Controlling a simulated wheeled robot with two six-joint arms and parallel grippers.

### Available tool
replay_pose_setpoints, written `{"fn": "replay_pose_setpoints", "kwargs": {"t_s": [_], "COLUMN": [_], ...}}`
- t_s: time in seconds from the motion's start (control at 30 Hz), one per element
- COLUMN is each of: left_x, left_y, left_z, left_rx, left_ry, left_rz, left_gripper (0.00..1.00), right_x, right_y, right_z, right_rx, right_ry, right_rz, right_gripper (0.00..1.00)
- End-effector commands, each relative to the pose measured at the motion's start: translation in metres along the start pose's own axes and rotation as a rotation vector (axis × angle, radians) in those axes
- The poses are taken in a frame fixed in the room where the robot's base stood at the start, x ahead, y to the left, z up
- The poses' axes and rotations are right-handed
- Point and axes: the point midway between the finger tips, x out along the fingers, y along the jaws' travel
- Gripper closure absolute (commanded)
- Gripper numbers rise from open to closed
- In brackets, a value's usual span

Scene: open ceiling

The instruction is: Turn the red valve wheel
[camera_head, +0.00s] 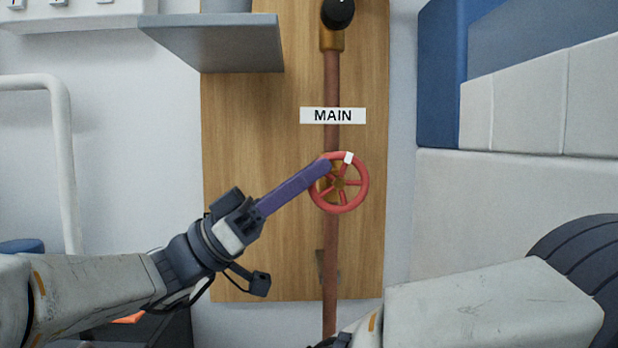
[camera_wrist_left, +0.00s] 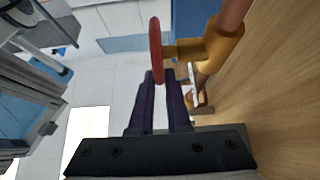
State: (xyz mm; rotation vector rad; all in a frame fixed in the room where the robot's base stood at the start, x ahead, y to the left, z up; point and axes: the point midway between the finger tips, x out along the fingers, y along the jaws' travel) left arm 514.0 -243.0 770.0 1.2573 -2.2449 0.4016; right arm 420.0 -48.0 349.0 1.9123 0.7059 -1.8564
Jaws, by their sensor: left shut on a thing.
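The red valve wheel (camera_head: 366,191) sits on a brass fitting on a vertical copper pipe, below a white MAIN label (camera_head: 333,115). A white mark (camera_head: 347,158) is on the rim, at the top and slightly right of centre. My left gripper (camera_head: 323,165), with purple fingers, reaches up from the lower left and is shut on the rim at its upper left. In the left wrist view the wheel (camera_wrist_left: 155,48) shows edge-on, with its lower rim at the fingertips (camera_wrist_left: 160,75). My right arm enters at the lower right; its gripper fingers are out of view.
The copper pipe (camera_head: 331,235) runs down a wooden panel (camera_head: 245,120). A black knob (camera_head: 338,13) is above on the pipe. A grey shelf (camera_head: 215,42) juts out at upper left. A white rail (camera_head: 62,150) stands at left, and pale and blue panels at right.

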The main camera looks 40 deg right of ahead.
Motion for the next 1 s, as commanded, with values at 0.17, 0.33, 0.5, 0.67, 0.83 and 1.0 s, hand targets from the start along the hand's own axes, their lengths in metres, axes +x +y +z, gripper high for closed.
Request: {"fn": "replay_pose_setpoints", "kwargs": {"t_s": [0.17,0.33,0.5,0.67,0.83,1.0], "left_x": [0.0,0.0,0.0,0.0,-0.008,-0.035], "left_y": [0.001,0.001,0.0,0.0,-0.001,-0.002], "left_z": [0.001,0.001,0.001,0.0,-0.001,-0.002], "left_rx": [-0.002,-0.002,-0.001,-0.001,-0.002,-0.003], "left_ry": [0.001,0.001,0.001,0.001,0.001,0.0], "left_rz": [0.002,0.002,0.001,0.001,-0.002,-0.006], "left_gripper": [1.0,1.0,0.55,0.55,0.55,0.55], "right_x": [0.0,0.0,0.0,0.0,-0.004,-0.016], "right_y": [0.0,0.0,0.0,0.0,0.0,-0.001], "right_z": [0.0,0.0,0.0,0.0,0.0,-0.001], "right_rx": [0.0,0.0,0.0,0.0,0.0,0.0], "right_ry": [0.0,0.0,0.0,0.0,0.0,0.0], "right_rz": [0.0,0.0,0.0,0.0,0.0,0.0], "right_gripper": [0.5,0.5,0.5,0.5,0.5,0.5]}}
